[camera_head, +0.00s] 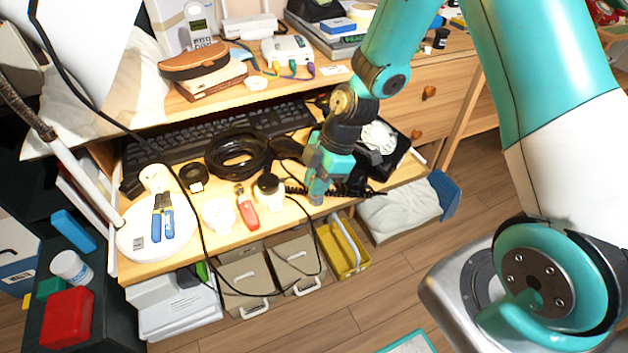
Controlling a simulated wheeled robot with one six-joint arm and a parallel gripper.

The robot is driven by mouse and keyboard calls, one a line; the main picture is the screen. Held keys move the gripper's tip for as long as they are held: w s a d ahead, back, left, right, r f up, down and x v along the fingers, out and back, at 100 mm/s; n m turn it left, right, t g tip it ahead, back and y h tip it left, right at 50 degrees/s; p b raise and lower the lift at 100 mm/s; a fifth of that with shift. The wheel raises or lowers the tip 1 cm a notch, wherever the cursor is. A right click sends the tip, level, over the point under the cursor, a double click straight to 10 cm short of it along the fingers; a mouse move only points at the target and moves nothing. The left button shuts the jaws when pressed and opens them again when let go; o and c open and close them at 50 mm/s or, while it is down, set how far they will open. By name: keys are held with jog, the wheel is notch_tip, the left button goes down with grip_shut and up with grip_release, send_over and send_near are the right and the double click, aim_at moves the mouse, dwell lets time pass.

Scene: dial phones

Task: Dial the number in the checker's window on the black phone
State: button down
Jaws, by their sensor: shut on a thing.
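A black phone (403,147) appears to sit at the right end of the desk shelf, partly behind my arm. A pale round part shows on it, but no digits are readable. My gripper (318,197) points down beside it over the front of the shelf. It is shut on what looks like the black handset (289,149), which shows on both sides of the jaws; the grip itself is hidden. A black coiled cord (368,193) runs past the fingertips. I cannot clearly make out the checker or a number in its window.
A black keyboard (200,138), a black cable coil (238,153), a white round base (158,243) and a red-handled tool (247,208) crowd the shelf to the left. A white box with cables (287,49) stands above. Wooden floor (385,290) is open at front right.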

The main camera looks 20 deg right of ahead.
jog(key=c, duration=1)
grip_release()
jog(key=p+v, duration=0.2)
jog(key=v, duration=1.5)
jog(key=shift+d+r+p, duration=0.15)
jog(key=shift+r+p, duration=0.1)
jog(key=shift+p, duration=0.05)
jog(key=s+a+r+m, duration=0.4)
jog(key=s+a+m, duration=0.15)
jog(key=s, duration=0.35)
jog(key=s+a+r+m, duration=0.5)
jog(key=s+a, duration=0.2)
jog(key=s, duration=0.2)
jog(key=shift+m, duration=0.25)
jog(key=r+p, duration=1.3)
jog(key=shift+s+d, duration=0.2)
jog(key=shift+s, duration=0.05)
